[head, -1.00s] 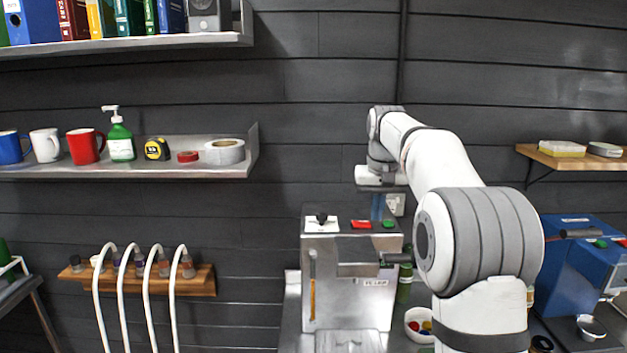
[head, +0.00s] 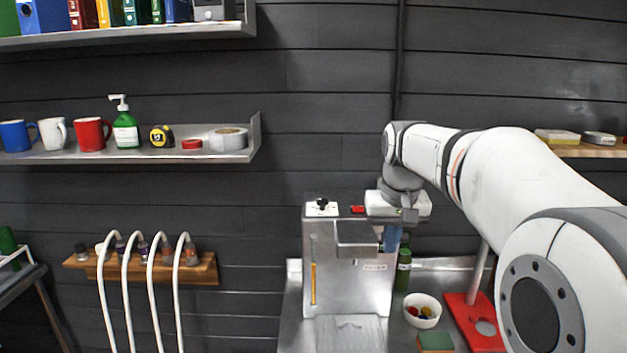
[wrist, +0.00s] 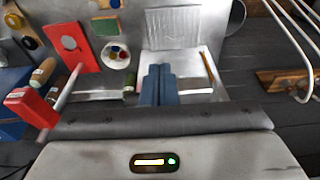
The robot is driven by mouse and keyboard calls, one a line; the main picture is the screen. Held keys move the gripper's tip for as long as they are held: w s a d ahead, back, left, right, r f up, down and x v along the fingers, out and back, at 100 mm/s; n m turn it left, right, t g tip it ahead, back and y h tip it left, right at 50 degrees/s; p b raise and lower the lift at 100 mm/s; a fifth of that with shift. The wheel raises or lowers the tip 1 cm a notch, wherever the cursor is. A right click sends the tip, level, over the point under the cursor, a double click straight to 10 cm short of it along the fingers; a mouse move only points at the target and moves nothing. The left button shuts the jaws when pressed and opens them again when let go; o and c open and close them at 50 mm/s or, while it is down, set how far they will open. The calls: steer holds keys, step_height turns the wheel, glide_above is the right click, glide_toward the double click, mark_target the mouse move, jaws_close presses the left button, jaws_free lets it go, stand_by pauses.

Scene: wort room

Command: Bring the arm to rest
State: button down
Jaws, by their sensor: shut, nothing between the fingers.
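My gripper (head: 392,238) hangs from the wrist in the head view, beside the upper right of a steel machine. Its blue fingers point down and are shut with nothing between them. In the wrist view the fingers (wrist: 159,85) lie side by side above the bench area. My white arm reaches in from the right edge of the head view, its large joint close to the camera and hiding the bench's right part.
The steel machine (head: 320,262) stands on the bench. To its right are a green bottle (head: 403,272), a white bowl (head: 423,322) with coloured pieces, a red-based stand (head: 462,318) and a green block (head: 435,341). A wall shelf (head: 200,153) holds mugs.

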steer(key=s+f+b, duration=0.2)
steer(key=s+f, duration=0.6)
steer(key=s, duration=0.4)
steer(key=s+f+t+b, duration=0.1)
steer(key=s+f+b, duration=0.1)
steer(key=s+f, duration=0.7)
steer(key=s, duration=0.2)
steer(key=shift+s+b, duration=0.3)
steer(key=shift+s, duration=0.05)
steer(key=c, duration=2.2)
jaws_free()
steer(key=shift+f, duration=0.1)
